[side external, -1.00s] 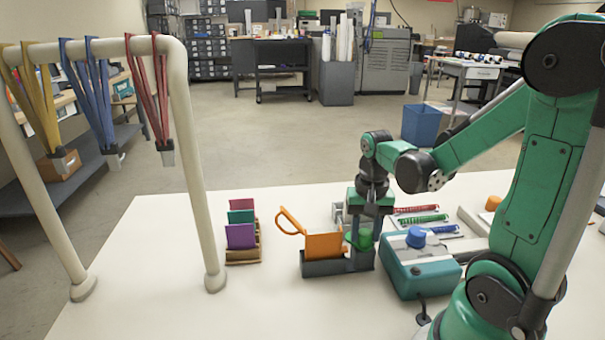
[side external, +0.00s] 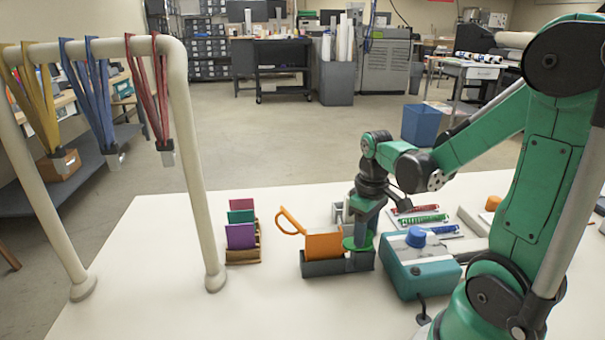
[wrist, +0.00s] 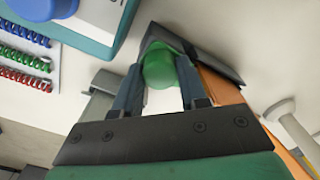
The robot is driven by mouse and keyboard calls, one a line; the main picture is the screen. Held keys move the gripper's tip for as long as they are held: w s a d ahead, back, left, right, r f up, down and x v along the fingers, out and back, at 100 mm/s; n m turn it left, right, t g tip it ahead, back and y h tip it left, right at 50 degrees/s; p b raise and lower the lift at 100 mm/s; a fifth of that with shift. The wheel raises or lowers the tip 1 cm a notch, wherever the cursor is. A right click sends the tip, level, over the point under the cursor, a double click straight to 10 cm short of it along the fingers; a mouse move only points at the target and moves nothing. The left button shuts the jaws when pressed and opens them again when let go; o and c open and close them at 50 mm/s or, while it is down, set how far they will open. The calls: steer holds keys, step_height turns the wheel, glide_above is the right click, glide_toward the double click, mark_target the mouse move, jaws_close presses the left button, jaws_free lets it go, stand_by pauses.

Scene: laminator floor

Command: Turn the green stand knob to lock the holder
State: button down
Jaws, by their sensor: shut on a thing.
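The green stand knob (wrist: 160,68) sits between the two fingers of my gripper (wrist: 158,85) in the wrist view. My gripper is shut on it, with a finger on each side. In the side external view my gripper (side external: 358,240) reaches down over the right end of the grey stand (side external: 322,267), and the green knob (side external: 352,244) shows only partly around it. The orange holder (side external: 323,246) stands upright in the stand, left of my gripper, with its orange loop leaning left. The holder's orange edge (wrist: 217,85) also shows in the wrist view.
A teal machine with a blue knob (side external: 416,237) stands close right of the stand. Red, green and blue coils (side external: 420,219) lie behind it. A wooden rack with coloured cards (side external: 242,237) and a cream frame with hanging lanyards (side external: 201,160) are left. The front table is clear.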

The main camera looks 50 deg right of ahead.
steer(key=shift+n, duration=0.6)
steer(key=shift+c, duration=2.4)
jaws_free()
steer(key=shift+r, duration=2.8)
